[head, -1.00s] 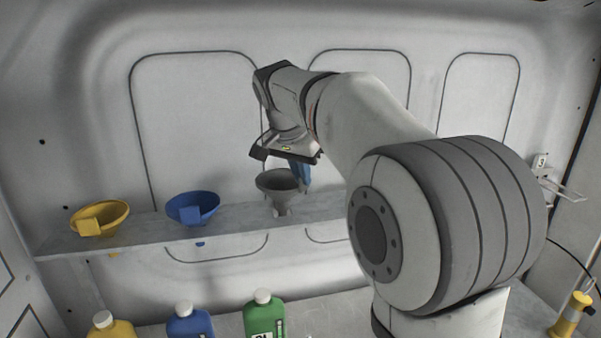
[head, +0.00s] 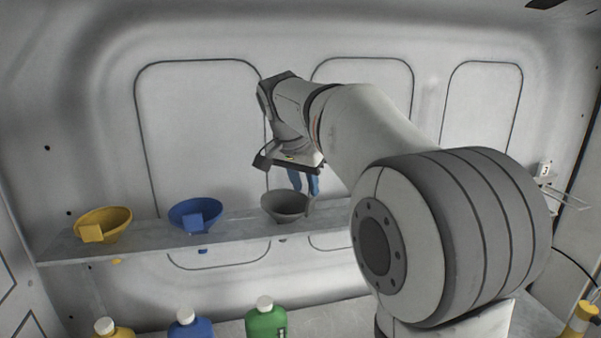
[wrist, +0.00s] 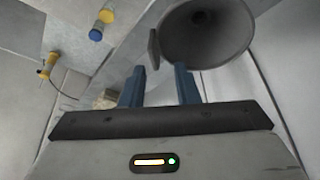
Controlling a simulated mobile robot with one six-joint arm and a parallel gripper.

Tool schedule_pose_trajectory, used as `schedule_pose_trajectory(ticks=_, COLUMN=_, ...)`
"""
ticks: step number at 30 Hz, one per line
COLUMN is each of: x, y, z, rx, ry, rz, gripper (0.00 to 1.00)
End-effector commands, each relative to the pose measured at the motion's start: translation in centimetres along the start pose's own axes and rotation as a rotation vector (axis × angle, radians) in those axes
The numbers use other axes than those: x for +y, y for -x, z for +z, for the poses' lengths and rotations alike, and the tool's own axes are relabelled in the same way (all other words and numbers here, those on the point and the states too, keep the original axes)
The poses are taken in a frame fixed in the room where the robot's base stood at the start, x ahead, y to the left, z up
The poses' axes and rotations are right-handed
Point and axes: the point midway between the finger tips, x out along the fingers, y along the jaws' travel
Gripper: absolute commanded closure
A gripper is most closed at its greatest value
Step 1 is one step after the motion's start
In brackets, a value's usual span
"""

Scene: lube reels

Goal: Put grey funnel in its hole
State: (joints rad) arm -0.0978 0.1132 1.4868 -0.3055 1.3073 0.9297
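The grey funnel (head: 284,206) sits upright in the shelf (head: 240,226), right of the blue one. A bit of its spout shows just under the shelf edge. In the wrist view the funnel's bowl (wrist: 207,35) is at the top, with its grey tab (wrist: 153,48) just beyond the fingertips.
A yellow funnel (head: 103,224) and a blue funnel (head: 195,213) sit in the same shelf to the left. Yellow (head: 107,328), blue (head: 188,326) and green (head: 266,320) bottles stand below. The wall is close behind the shelf.

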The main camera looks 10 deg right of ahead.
Motion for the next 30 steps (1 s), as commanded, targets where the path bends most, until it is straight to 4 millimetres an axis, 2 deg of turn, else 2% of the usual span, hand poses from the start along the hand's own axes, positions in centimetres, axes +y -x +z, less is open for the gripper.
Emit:
schedule_pose_trajectory(ticks=5, x=-0.1, y=2.2, z=-0.1, rx=0.003, ry=-0.001, rz=-0.004, gripper=0.72)
schedule_pose_trajectory(ticks=12, x=-0.1, y=7.6, z=-0.1, rx=0.003, ry=0.0, rz=-0.004, gripper=0.72)
schedule_pose_trajectory(ticks=18, x=-0.1, y=10.8, z=-0.1, rx=0.002, ry=0.0, rz=-0.002, gripper=0.72)
schedule_pose_trajectory(ticks=24, x=0.0, y=12.1, z=-0.1, rx=0.0, ry=-0.001, rz=0.001, gripper=0.72)
schedule_pose_trajectory(ticks=30, x=0.6, y=11.9, z=0.2, rx=-0.003, ry=0.023, rz=-0.007, gripper=0.72)
